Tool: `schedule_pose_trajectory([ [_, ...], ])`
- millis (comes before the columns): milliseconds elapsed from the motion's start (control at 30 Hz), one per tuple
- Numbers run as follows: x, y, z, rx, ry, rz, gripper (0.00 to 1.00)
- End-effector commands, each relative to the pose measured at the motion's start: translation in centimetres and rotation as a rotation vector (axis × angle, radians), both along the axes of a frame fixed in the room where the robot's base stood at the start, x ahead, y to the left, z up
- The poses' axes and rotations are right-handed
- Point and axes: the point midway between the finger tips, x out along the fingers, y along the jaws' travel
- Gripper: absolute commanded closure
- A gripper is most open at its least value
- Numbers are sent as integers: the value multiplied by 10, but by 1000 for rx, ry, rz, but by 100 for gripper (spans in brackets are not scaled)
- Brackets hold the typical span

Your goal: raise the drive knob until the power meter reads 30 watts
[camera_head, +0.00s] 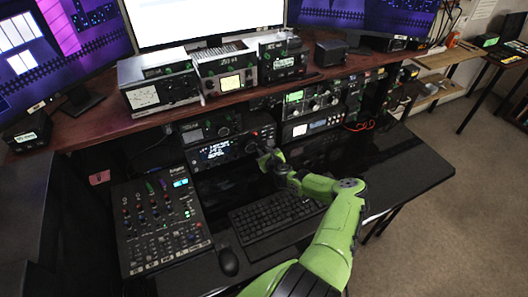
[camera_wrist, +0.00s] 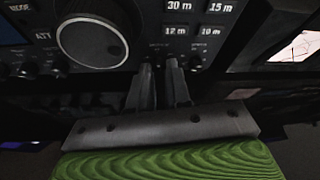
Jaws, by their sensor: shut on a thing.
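My gripper (camera_wrist: 159,66) is shut on a small knob at the lower edge of the radio's front panel (camera_wrist: 140,60), right of the large round tuning dial (camera_wrist: 92,40). The fingers hide nearly all of this knob, and its label is unreadable, so I cannot tell by sight that it is the drive knob. In the head view my gripper (camera_head: 264,150) meets the right end of the radio with the lit display (camera_head: 215,151). Lit meter faces show on the shelf boxes at left (camera_head: 143,97) and middle (camera_head: 230,83); their readings are too small to make out.
Band buttons (camera_wrist: 180,6) sit just above my fingers, and small knobs (camera_wrist: 195,63) flank them. A mixer (camera_head: 160,222), mouse (camera_head: 228,262) and keyboard (camera_head: 275,215) lie on the desk below. More radios (camera_head: 310,100) stand to the right. The desk's right side (camera_head: 405,175) is clear.

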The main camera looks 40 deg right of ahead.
Motion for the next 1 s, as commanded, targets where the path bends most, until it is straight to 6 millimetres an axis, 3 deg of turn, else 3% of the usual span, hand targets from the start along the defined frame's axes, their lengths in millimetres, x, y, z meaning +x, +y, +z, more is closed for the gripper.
schedule_pose_trajectory([
  [200, 0, 0, 1, 0, -3, -1, 100],
  [233, 0, 0, 1, 0, -3, -1, 81],
  [400, 0, 0, 1, -1, -2, 0, 57],
  [733, -5, 2, 3, -1, -1, -1, 57],
  [867, -25, 10, 13, 1, 0, 1, 57],
  [1000, -58, 22, 27, 1, -1, 0, 57],
])
